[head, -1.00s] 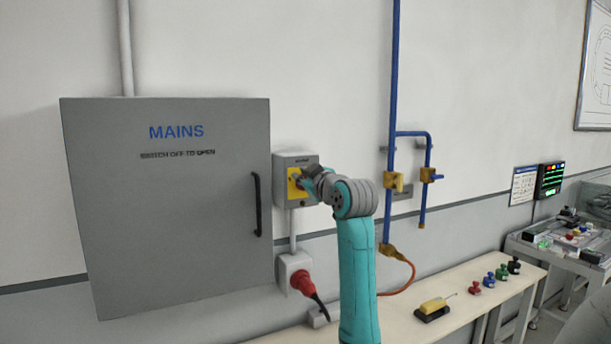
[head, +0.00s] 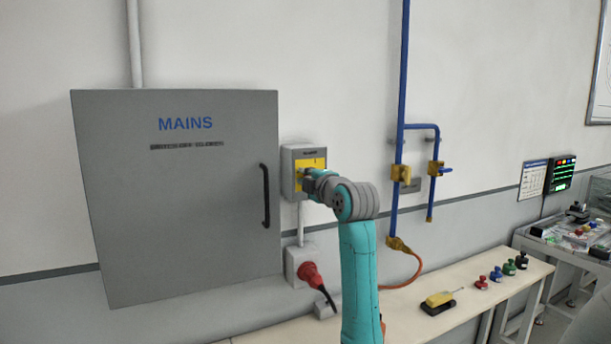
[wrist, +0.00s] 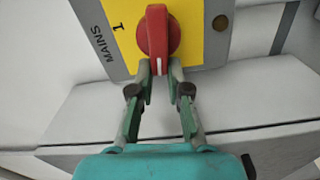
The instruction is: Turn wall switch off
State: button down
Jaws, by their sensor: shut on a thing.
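The wall switch is a grey box (head: 287,176) with a yellow plate (head: 317,163), fixed just right of the MAINS cabinet. In the wrist view its red knob (wrist: 156,32) sits on the yellow plate (wrist: 203,35), with the knob's white-marked end toward my gripper. A "1" and the word MAINS are printed to the knob's left. My gripper (wrist: 161,69) is shut on the red knob, its fingertips on either side of the lower end. In the head view my gripper (head: 306,178) covers the knob and the plate's lower part.
The grey MAINS cabinet (head: 180,215) has a black handle (head: 266,195) close by. Below the switch is a red plug (head: 311,275) in a socket. Blue pipes (head: 399,100) with yellow valves run to the right. A bench (head: 400,318) below holds a yellow tool (head: 438,299) and several small coloured pieces.

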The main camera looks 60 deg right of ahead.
jog(key=shift+s+d+f+n, duration=0.15)
jog(key=shift+d+f+n, duration=0.3)
jog(key=shift+n, duration=0.25)
jog(key=c, duration=1.1)
grip_release()
jog(key=shift+d+r, duration=0.1)
jog(key=shift+a, duration=0.25)
jog(key=v, duration=1.2)
